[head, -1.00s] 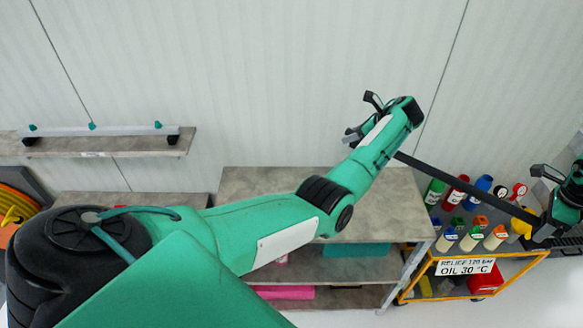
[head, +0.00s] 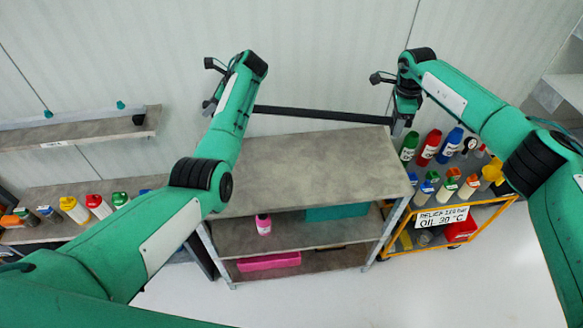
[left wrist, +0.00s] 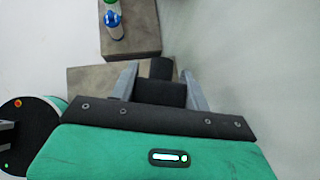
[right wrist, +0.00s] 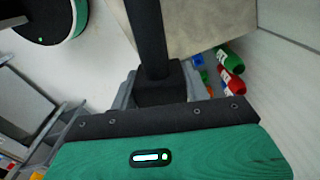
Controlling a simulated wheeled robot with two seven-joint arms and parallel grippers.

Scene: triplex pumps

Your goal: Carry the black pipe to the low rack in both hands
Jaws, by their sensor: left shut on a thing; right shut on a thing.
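The black pipe (head: 320,114) is a long dark bar, held nearly level in front of the pale wall, above the back of the grey-topped shelf unit (head: 310,165). My left gripper (left wrist: 160,85) is shut on its left end; in the head view my own arm mostly hides that grip. My right gripper (head: 401,120) is shut on its right end, and in the right wrist view the pipe (right wrist: 147,35) runs up and away from the jaws. I cannot tell which of the shelves in view is the low rack.
A wall shelf (head: 90,132) with a pale rail and teal pegs is at left, above a bench (head: 35,235) with several bottles. A yellow cart (head: 440,242) with bottles and an oil sign stands right of the shelf unit. The white floor in front is clear.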

